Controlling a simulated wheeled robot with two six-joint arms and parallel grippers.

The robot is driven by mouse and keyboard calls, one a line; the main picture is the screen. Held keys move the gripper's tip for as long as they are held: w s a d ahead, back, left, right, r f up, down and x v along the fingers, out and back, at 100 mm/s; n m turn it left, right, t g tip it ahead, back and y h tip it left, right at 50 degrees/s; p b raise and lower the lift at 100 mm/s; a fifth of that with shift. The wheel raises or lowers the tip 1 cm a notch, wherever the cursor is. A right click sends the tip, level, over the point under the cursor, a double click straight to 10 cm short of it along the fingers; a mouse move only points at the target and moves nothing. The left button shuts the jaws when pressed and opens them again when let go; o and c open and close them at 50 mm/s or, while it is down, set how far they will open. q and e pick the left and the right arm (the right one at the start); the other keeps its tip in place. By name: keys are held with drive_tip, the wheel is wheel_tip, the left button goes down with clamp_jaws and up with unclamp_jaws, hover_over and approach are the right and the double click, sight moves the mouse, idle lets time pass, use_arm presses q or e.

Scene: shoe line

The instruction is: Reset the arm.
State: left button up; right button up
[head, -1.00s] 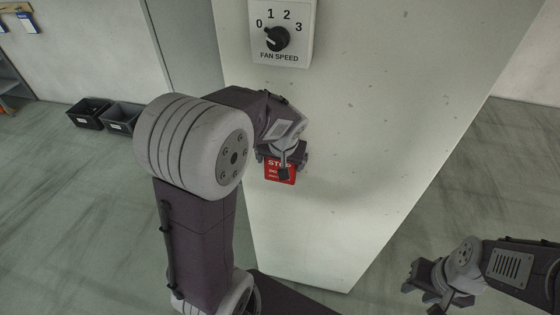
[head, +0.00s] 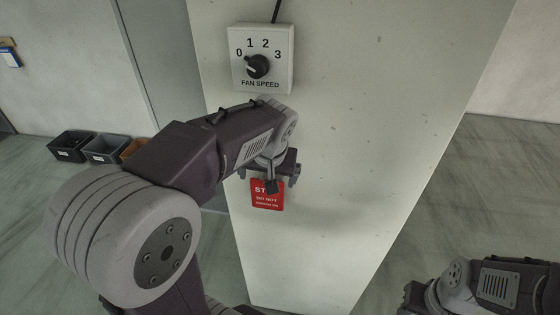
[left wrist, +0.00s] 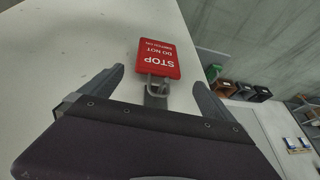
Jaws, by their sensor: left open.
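My left gripper (head: 270,172) is in front of the pale pillar, below the fan speed box. In the left wrist view its two fingers (left wrist: 158,80) stand apart with no object clamped between them. A red STOP tag (head: 267,202) shows just below the gripper in the head view. Whether a finger touches the tag is unclear. My right gripper (head: 412,298) is at the bottom right, partly cut off; its jaws cannot be read.
The fan speed box (head: 285,82) is on the pillar (head: 370,130), its knob (head: 257,67) pointing towards 0. Dark bins (head: 72,146) stand by the wall at left. The floor right of the pillar (head: 480,190) is clear.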

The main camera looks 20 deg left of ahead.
use_arm(q)
drive_tip(key=s+d+f+m+g+h+b, duration=0.1)
drive_tip(key=s+f, duration=0.3)
drive_tip(key=f, duration=0.4)
drive_tip(key=s+d+f+m+g+h+b, duration=0.1)
drive_tip(key=s+d+f+b, duration=0.1)
drive_tip(key=f, duration=0.6)
drive_tip(key=s+d+f+m+g+h+b, duration=0.1)
drive_tip(key=s+f+b, duration=0.3)
drive_tip(key=f, duration=0.5)
drive_tip(key=shift+s+d, duration=0.8)
drive_tip(key=shift+d, duration=0.05)
drive_tip(key=shift+w, duration=0.1)
